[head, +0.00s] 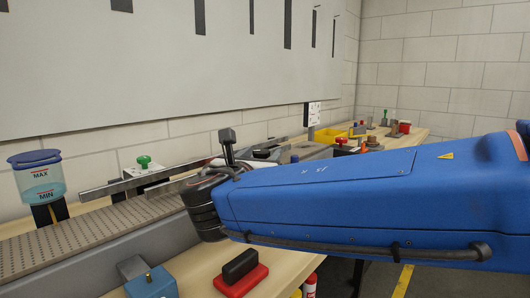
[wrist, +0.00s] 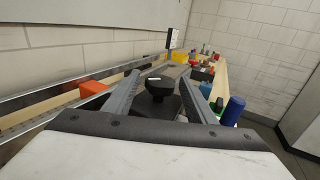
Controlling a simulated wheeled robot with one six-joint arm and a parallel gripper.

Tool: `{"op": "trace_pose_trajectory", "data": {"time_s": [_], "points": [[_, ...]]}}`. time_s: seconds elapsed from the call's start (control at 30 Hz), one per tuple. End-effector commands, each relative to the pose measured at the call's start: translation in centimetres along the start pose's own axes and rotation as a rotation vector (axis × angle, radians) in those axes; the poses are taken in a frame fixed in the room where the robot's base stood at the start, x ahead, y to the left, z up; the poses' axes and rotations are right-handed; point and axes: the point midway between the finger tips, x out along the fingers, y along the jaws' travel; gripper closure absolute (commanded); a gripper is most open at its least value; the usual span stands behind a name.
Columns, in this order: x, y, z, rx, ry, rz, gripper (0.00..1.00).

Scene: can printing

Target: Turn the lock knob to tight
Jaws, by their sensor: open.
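A black round knob (wrist: 159,84) with a short white mark on its top stands on a dark base in the wrist view. My gripper (wrist: 161,78) is open, with one grey finger to the left of the knob and one to the right. The knob appears between the fingers, with gaps on both sides; whether the fingers are level with it I cannot tell. In the head view my blue arm and black wrist hide most of the gripper. A dark round thing just beyond the wrist there may be the same knob.
A perforated conveyor (head: 95,238) with metal side rails runs along the left. A green knob (head: 144,161) stands by the rails. A cup marked MAX and MIN (head: 40,180) is at far left. An orange block (wrist: 92,88) and a blue cylinder (wrist: 233,110) flank the gripper.

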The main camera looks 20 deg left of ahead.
Motion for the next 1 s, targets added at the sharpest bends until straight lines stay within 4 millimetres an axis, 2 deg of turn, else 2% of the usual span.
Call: {"op": "trace_pose_trajectory", "data": {"time_s": [0.1, 0.3, 0.63, 0.67, 0.8, 0.83, 1.0], "points": [[1.7, -0.1, 0.0, 0.000, -0.001, -0.002, 0.49], [3.2, 0.0, 0.0, 0.000, -0.001, 0.000, 0.49], [3.4, 0.0, 0.0, 0.000, -0.001, 0.000, 0.49], [3.4, 0.0, 0.0, 0.000, -0.001, 0.000, 0.52], [3.4, 0.0, 0.0, 0.000, -0.001, 0.000, 0.85], [3.4, 0.0, 0.0, 0.000, -0.001, 0.000, 0.90], [3.4, 0.0, 0.0, 0.000, -0.001, -0.010, 0.90]]}}
